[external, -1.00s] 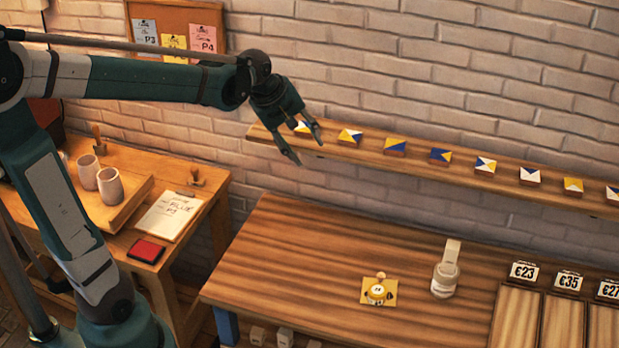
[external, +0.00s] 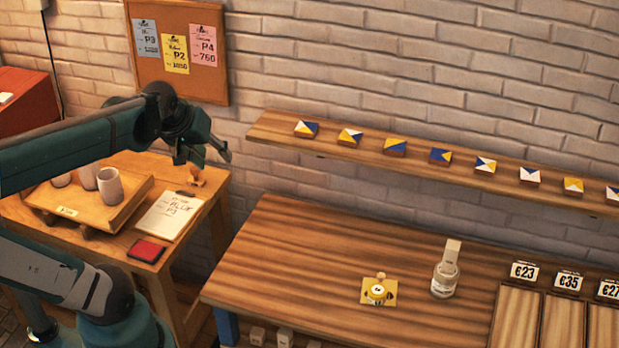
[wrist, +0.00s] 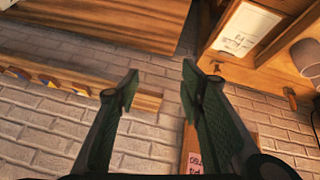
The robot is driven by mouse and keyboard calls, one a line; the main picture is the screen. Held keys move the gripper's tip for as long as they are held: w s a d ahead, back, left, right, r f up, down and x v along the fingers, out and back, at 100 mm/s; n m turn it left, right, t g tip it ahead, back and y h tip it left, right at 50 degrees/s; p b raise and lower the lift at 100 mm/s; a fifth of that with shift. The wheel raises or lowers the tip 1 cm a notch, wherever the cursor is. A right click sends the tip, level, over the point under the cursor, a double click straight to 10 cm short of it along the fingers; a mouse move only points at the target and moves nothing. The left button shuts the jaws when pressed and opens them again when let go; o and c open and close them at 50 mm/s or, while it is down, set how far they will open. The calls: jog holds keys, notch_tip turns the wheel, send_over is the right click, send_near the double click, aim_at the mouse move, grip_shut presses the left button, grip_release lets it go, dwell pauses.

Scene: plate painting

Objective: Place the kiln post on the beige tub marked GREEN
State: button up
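I cannot make out a kiln post or a beige tub marked GREEN for certain in either view. My gripper (external: 208,150) is above the right side of the small side table, near the wall. In the wrist view my gripper (wrist: 160,82) is open, its two dark fingers apart with nothing between them. Several small pale blocks (external: 285,337) show below the front edge of the long table; their tops carry no readable marks. Two or more beige cups (external: 109,186) stand on a wooden tray at the left.
The long table (external: 300,260) is mostly clear, with a white bottle (external: 445,275) and a yellow tile (external: 379,291). A wall shelf (external: 270,130) holds several tiles. A clipboard (external: 170,215) and red pad (external: 147,250) lie on the side table.

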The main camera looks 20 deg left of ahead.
jog(key=s+a+f+m+y, duration=0.1)
jog(key=s+a+m, duration=0.1)
jog(key=s+a, duration=0.2)
jog(key=shift+s+a+f+t, duration=0.3)
jog(key=shift+s+a+f, duration=0.1)
jog(key=shift+a, duration=0.05)
notch_tip(320, 180, down, 6)
jog(key=b, duration=0.6)
jog(key=shift+f, duration=0.25)
dwell(0.9)
